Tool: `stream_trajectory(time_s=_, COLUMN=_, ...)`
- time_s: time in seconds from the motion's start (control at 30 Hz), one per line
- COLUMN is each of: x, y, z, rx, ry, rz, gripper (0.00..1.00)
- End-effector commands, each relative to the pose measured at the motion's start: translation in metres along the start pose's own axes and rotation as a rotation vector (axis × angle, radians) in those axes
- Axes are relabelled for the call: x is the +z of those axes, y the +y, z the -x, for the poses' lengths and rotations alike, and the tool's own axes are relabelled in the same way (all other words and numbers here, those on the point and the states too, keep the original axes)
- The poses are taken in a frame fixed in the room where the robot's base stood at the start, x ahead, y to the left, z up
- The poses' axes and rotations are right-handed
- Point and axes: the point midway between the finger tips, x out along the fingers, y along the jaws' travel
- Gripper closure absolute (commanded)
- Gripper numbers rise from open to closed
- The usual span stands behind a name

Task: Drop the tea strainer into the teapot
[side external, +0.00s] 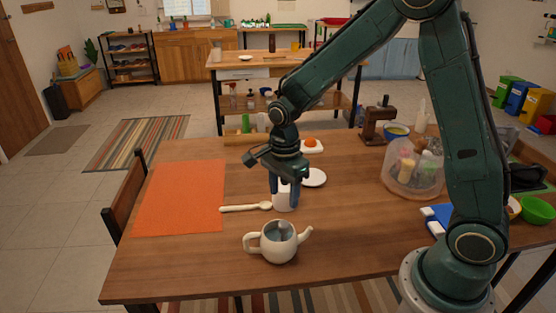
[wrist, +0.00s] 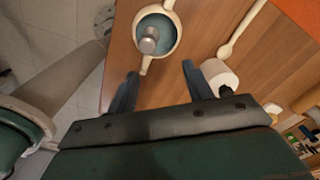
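The cream teapot (side external: 268,249) stands upright and lidless near the table's front edge. It also shows in the wrist view (wrist: 170,22), at the top. A grey metal piece, seemingly the tea strainer (wrist: 149,40), is inside the teapot's round opening; its grey part also shows in the side view (side external: 282,229). How deep it sits is hard to tell. My gripper (side external: 284,196) points down behind the teapot, above the table. In the wrist view my gripper (wrist: 161,86) has its two fingers spread, with nothing between them. The teapot lies beyond the fingertips.
A white cylinder (wrist: 220,78) with a dark part stands close to the right finger. A pale spoon (side external: 246,207) and an orange mat (side external: 180,197) lie left. A white plate (side external: 314,178) lies behind my gripper. A clear round container (side external: 412,184) with bottles stands right.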

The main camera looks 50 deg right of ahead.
Motion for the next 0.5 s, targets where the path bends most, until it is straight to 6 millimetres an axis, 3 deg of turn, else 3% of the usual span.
stream_trajectory(time_s=0.27, x=0.000, y=-0.001, z=0.017, rx=-0.004, ry=-0.001, rz=0.000, gripper=0.49)
stream_trajectory(time_s=0.5, x=0.000, y=-0.001, z=0.051, rx=-0.006, ry=-0.001, rz=0.000, gripper=0.49)
